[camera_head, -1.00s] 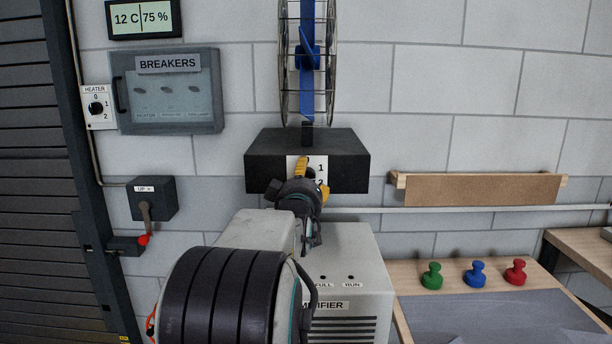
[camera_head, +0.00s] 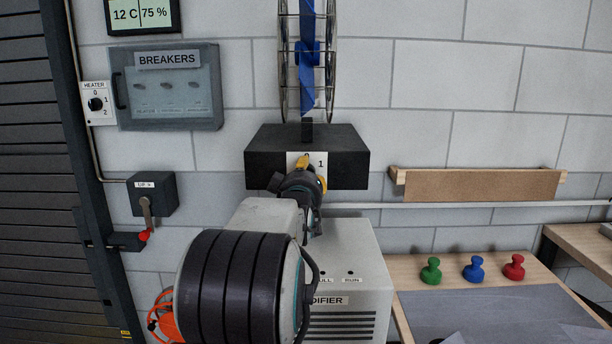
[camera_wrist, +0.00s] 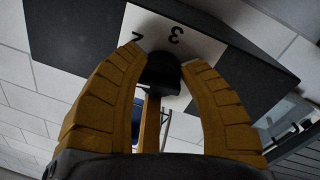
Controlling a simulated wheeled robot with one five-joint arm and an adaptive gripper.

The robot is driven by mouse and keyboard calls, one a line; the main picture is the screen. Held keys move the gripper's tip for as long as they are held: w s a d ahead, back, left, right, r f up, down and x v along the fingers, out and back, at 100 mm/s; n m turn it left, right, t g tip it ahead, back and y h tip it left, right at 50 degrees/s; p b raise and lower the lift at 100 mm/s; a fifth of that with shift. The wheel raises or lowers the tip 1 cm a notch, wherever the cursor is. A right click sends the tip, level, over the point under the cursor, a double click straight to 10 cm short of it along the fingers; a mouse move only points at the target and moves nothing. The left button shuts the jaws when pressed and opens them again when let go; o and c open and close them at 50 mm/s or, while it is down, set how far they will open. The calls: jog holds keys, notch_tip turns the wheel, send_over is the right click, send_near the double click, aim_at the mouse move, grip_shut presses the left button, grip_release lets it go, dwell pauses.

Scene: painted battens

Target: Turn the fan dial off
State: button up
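The fan dial is a black knob (camera_wrist: 161,74) on a white number plate, which shows a 3 and part of another digit upside down in the wrist view. The plate (camera_head: 320,162) is on the front of the black box under the fan. In the head view my gripper (camera_head: 312,173) hides the dial and most of the plate, so the dial's setting does not show.
The black fan box (camera_head: 340,142) carries the caged blue fan (camera_head: 307,55). A grey dehumidifier (camera_head: 355,265) stands below. A breaker panel (camera_head: 168,90), heater dial (camera_head: 96,104) and lever box (camera_head: 152,194) are at left. Green, blue and red knobbed pieces (camera_head: 474,268) stand on the right bench.

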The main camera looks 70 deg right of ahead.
jog(key=c, duration=0.6)
jog(key=shift+n+b, duration=0.3)
jog(key=shift+b, duration=0.35)
jog(key=n+b, duration=0.1)
jog(key=b, duration=0.2)
jog(key=n+b, duration=0.2)
jog(key=b, duration=0.1)
jog(key=shift+a+f+b, duration=0.1)
jog(key=shift+f+b, duration=0.2)
jog(key=shift+b, duration=0.05)
jog(key=n+b, duration=0.1)
jog(key=b, duration=0.2)
jog(key=shift+r+h, duration=0.1)
jog(key=shift+h, duration=0.2)
jog(key=shift+n+b, duration=0.3)
jog(key=shift+b, duration=0.25)
jog(key=shift+r+n+b, duration=0.3)
jog(key=shift+n+b, duration=0.1)
jog(key=shift+b, duration=0.2)
jog(key=shift+w, duration=0.1)
